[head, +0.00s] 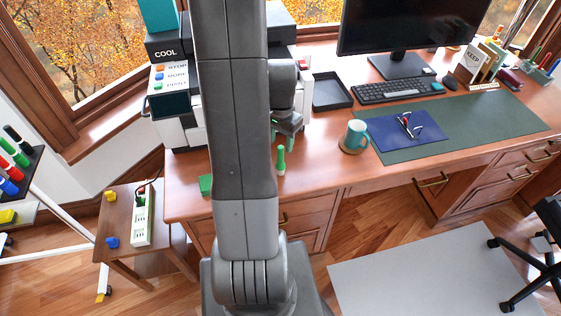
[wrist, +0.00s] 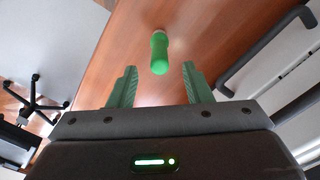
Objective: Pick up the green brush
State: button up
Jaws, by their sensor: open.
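The green brush (head: 281,160) stands upright on the wooden desk, just right of my arm in the head view. In the wrist view the green brush (wrist: 159,52) shows ahead of my gripper, beyond the fingertips and roughly centred between them. My gripper (wrist: 160,78) is open, with two green fingers spread apart and nothing between them. In the head view my gripper (head: 289,124) is partly hidden behind my arm, close above the brush.
A green block (head: 206,184) lies at the desk's front left edge. A black tray (head: 331,91) and a printer (head: 172,105) are behind. The desk between brush and mug is clear.

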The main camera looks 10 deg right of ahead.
aim_at(281, 146)
jog(key=shift+f+p, duration=0.4)
jog(key=shift+f, duration=2.3)
grip_shut()
